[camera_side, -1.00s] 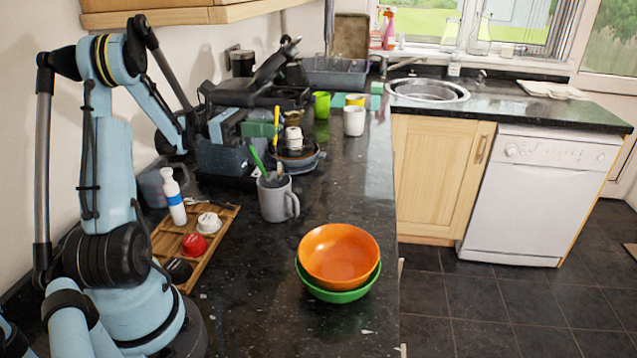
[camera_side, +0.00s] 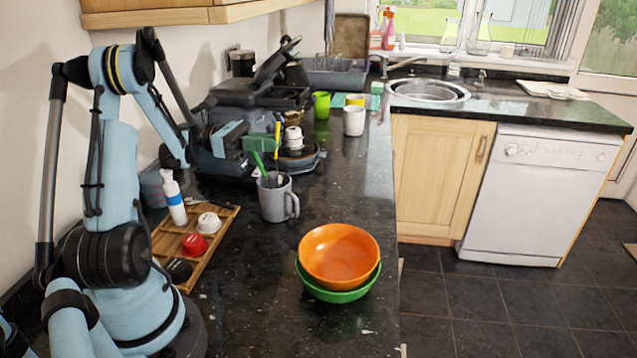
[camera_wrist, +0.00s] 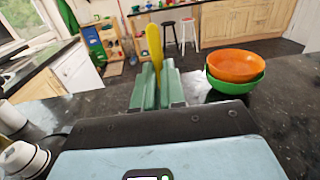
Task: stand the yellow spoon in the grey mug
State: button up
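The grey mug (camera_side: 275,203) stands upright on the dark counter in the side view, handle to the right. A green utensil (camera_side: 260,162) and something dark stand in it. My gripper (camera_side: 260,144), with green fingers, is just above and behind the mug. It is shut on the yellow spoon (camera_side: 277,134), which is upright. In the wrist view the spoon (camera_wrist: 154,45) rises from between the two fingers (camera_wrist: 157,88). The spoon's lower end is hard to make out, so I cannot tell whether it is inside the mug rim. I cannot make out the mug in the wrist view.
A wooden tray (camera_side: 211,250) with a bottle (camera_side: 174,200) and red and white cups lies left of the mug. An orange bowl (camera_side: 339,256) in a green bowl (camera_side: 335,292) stands nearer the front. Stacked dishes (camera_side: 300,160) stand behind the mug. Counter right of the mug is clear.

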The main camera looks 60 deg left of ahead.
jog(key=o, duration=0.5)
jog(key=shift+r, duration=0.1)
jog(key=d+r, duration=0.5)
jog(key=d, duration=0.1)
jog(key=d+r, duration=0.5)
jog(key=shift+w+d+r, duration=0.2)
jog(key=shift+d+r, duration=0.15)
jog(key=shift+r, duration=0.05)
dwell(0.6)
